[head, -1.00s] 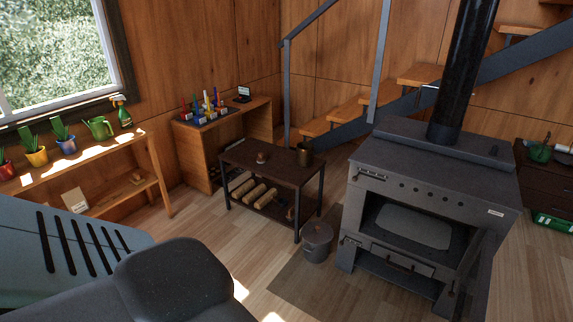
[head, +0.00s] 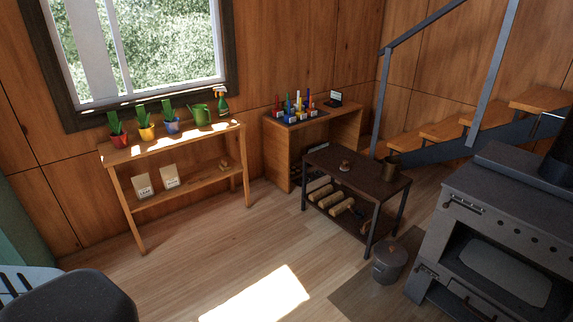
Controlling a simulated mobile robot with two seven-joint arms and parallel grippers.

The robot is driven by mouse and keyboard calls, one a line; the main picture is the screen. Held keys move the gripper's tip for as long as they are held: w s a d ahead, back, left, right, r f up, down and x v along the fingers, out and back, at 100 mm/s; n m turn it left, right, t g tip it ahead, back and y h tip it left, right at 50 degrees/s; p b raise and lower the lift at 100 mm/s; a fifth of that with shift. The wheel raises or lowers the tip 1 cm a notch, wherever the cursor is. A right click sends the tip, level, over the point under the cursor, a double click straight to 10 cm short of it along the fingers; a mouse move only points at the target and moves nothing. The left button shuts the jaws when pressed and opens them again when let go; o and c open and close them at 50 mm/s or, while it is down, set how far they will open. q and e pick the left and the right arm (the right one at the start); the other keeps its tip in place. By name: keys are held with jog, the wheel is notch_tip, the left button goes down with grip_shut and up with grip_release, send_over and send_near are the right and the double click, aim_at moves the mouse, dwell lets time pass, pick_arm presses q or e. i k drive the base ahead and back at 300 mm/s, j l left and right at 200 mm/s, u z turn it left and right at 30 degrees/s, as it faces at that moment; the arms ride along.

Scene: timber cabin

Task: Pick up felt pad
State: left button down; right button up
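I cannot make out a felt pad for certain in the head view. A small round item (head: 345,166) sits on the dark low table (head: 332,172), too small to identify. A dark mat-like board (head: 300,118) lies under several coloured upright items on the wooden desk (head: 345,118). Neither of my grippers is in view.
A plant shelf (head: 180,145) stands under the window, with pots and a green watering can (head: 200,114). A grey stove (head: 500,215) stands at right, a lidded bucket (head: 389,262) beside it. Stairs (head: 450,130) rise behind. The wooden floor (head: 190,245) in the middle is clear.

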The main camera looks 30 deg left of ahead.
aim_at(345, 167)
jog(key=u, duration=0.55)
jog(key=z, duration=1.25)
jog(key=u, duration=1.25)
jog(key=i+z, duration=0.1)
jog(key=i, duration=0.4)
jog(key=i+j, duration=0.15)
jog(key=i, duration=0.35)
jog(key=i+j+z, duration=0.15)
jog(key=i, duration=0.35)
jog(key=i+j, duration=0.1)
jog(key=i, duration=0.45)
jog(key=i+j+z, duration=0.15)
jog(key=i, duration=0.35)
jog(key=i+j, duration=0.2)
jog(key=i, duration=0.3)
jog(key=l+z, duration=0.05)
